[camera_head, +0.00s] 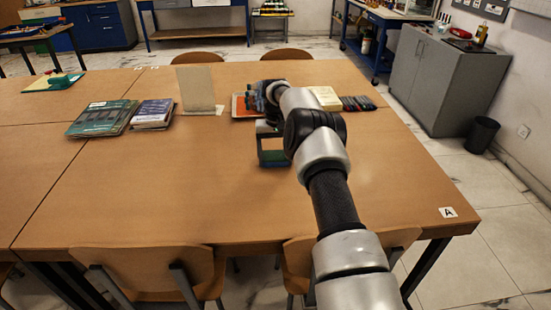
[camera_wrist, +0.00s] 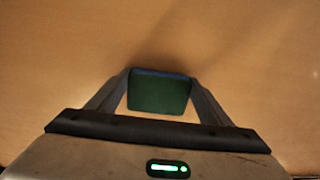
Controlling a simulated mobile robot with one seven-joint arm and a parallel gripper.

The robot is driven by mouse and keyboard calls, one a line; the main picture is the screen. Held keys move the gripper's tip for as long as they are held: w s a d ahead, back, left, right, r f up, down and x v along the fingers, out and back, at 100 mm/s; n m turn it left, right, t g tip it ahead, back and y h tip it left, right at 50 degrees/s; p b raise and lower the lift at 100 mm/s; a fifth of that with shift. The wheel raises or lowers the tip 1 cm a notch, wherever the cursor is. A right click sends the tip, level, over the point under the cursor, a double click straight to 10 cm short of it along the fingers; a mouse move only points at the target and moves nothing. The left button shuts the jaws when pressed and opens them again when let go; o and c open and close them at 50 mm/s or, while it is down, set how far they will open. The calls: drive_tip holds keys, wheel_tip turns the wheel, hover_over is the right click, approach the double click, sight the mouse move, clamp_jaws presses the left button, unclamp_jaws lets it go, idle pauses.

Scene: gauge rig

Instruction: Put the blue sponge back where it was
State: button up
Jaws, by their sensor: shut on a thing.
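The blue sponge (camera_wrist: 160,93) is between the two fingers of my gripper (camera_wrist: 160,95) in the wrist view. Its dark green face is towards the camera and a blue edge shows along the top. In the head view the sponge (camera_head: 274,158) shows as a dark green and blue piece at the lower end of my gripper (camera_head: 273,150), over the table. My gripper is shut on it. I cannot tell how high it is above the table. My arm hides part of the table behind it.
On the table (camera_head: 200,200) an orange-red tray (camera_head: 239,108) lies behind my gripper, partly hidden. A cream block (camera_head: 326,97) and dark items (camera_head: 358,103) lie right. The front is clear.

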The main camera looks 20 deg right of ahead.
drive_tip(key=shift+f, duration=0.1)
drive_tip(key=o, duration=1)
drive_tip(key=shift+c, duration=0.2)
